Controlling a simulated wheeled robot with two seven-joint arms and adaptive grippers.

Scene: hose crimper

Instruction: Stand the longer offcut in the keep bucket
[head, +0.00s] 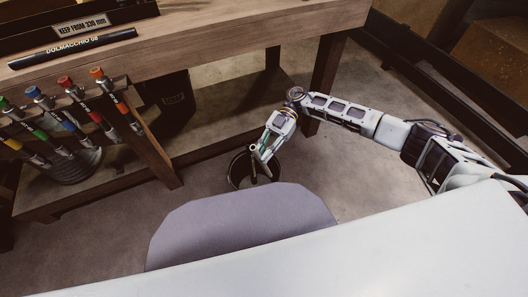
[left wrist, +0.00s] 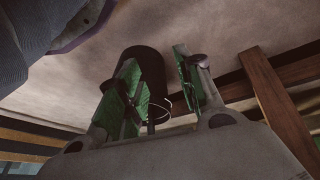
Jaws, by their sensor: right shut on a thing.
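My right gripper (head: 264,156) is at the round dark bucket (head: 234,172) on the floor, shut on a dark tube, the offcut (head: 254,164). The offcut is roughly upright, its upper end above the rim and its lower part over or inside the bucket opening. I cannot tell whether it touches the bottom. My left gripper is outside the head view. In the left wrist view its green-padded fingers (left wrist: 160,88) are apart, with no thing clearly held. A dark cylindrical container (left wrist: 147,62) shows beyond them, partly hidden by a finger.
A wooden bench (head: 220,45) carries a "KEEP FROM 330 mm" sign (head: 82,26) and a dark marked bar (head: 72,43). Several colour-banded tools (head: 66,82) hang at left. A black bin (head: 172,102) stands under the bench. A bench leg (head: 327,75) is near my right arm.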

